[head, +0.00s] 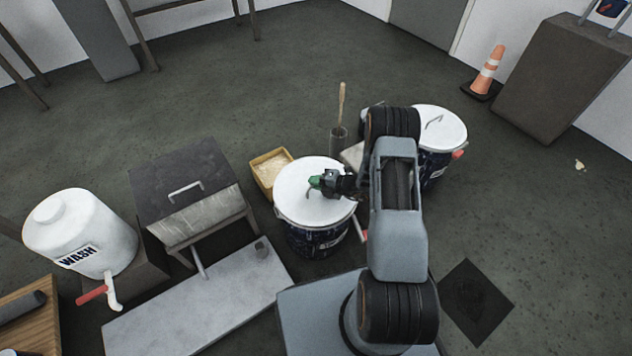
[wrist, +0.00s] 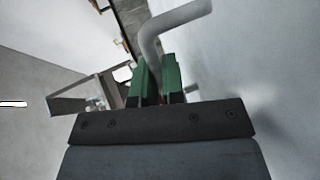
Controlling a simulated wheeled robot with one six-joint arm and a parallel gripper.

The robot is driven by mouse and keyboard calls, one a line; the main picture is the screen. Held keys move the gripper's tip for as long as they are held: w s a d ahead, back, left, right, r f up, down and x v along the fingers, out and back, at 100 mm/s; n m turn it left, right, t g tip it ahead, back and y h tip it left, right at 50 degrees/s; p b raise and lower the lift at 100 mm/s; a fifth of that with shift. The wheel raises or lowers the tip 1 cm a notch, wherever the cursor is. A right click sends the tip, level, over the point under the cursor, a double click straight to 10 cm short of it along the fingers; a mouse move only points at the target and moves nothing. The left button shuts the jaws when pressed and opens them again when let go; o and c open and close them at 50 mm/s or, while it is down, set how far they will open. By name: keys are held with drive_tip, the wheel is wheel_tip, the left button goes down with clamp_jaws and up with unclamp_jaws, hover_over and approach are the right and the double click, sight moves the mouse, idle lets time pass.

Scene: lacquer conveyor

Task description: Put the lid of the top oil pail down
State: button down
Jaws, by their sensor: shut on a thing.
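A dark blue pail (head: 318,240) with a white lid (head: 300,200) stands at the middle of the head view. My gripper (head: 316,183) is at this lid, its green fingers shut on the grey lid handle (head: 312,193). In the wrist view my gripper (wrist: 160,82) has the bent handle (wrist: 172,22) between its green pads. The lid surface fills the right of the wrist view (wrist: 265,60). The lid appears to be on the pail's rim; I cannot tell if there is a small gap. A second pail with a white lid (head: 450,125) stands farther right, partly behind my arm.
A yellow box (head: 256,172) with pale contents sits just left of the pail. A dark-lidded bin (head: 150,190), a grey slab (head: 180,315) and a white WASH tank (head: 105,240) stand at left. A traffic cone (head: 489,70) is far right. Floor at right is mostly clear.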

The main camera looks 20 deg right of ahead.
drive_tip(key=shift+f, duration=0.2)
drive_tip(key=c, duration=1.1)
unclamp_jaws()
